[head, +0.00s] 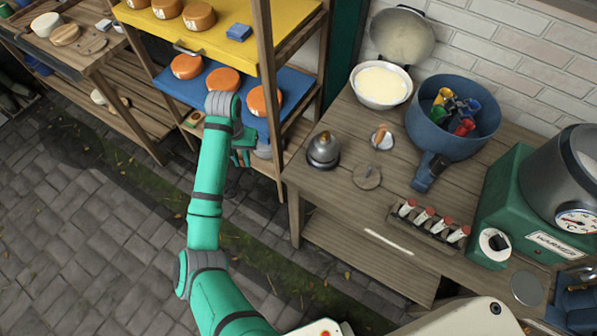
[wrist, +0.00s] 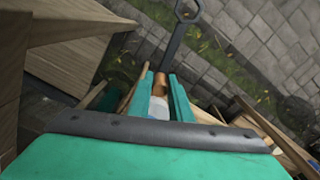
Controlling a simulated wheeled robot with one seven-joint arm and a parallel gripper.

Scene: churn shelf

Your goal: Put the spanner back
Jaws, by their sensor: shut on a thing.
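My gripper (wrist: 158,84) is shut on the spanner (wrist: 177,42). In the wrist view the spanner's dark grey shaft runs up and away from the fingers and ends in an open ring at the top edge. A brown part lies between the fingertips. In the head view my gripper (head: 245,152) is at the right front side of the wooden shelf, below the blue shelf board (head: 205,88). The spanner is mostly hidden there by my arm.
Orange cheeses (head: 222,80) sit on the blue board, close to my wrist. A shelf post (head: 268,80) stands beside my gripper. The workbench (head: 330,200) to the right holds a bell (head: 323,150), a blue pot (head: 452,120) and a vial rack (head: 425,228). Paved floor is open at left.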

